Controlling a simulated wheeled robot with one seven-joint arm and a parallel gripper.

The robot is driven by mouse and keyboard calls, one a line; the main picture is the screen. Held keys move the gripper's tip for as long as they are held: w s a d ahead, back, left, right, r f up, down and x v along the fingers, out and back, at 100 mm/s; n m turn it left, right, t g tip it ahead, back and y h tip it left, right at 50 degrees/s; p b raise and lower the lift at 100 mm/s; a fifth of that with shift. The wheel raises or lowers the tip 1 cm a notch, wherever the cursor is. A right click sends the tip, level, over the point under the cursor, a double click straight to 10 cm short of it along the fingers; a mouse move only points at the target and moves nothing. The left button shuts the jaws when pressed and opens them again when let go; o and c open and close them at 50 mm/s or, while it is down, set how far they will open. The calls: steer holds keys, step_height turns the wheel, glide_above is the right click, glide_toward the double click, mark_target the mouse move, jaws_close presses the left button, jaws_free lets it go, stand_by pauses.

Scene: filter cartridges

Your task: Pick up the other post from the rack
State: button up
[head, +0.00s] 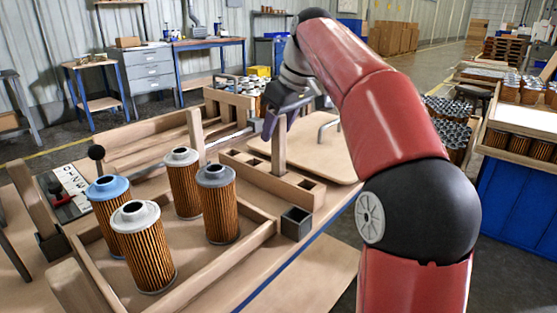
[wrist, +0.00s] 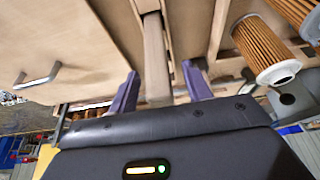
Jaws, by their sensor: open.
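The wooden rack (head: 243,168) is a long block with several square holes, to the right of the cartridge tray. One light wooden post (head: 279,155) stands upright in it. My gripper (head: 280,127) is over this post with its purple fingers pointing down. In the wrist view, the post (wrist: 156,50) lies between the two open fingers (wrist: 160,72), with a gap visible on each side. The post's upper end is partly hidden by my gripper in the head view.
A wooden tray (head: 215,262) holds several pleated cartridges, one with a blue cap (head: 107,187). A small dark square cup (head: 296,223) sits at the rack's near end. A board with a metal handle (head: 328,124) lies right of the rack. Wooden uprights (head: 195,133) stand behind the tray.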

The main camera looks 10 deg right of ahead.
steer(key=shift+x, duration=0.9)
steer(key=shift+c, duration=0.3)
jaws_close()
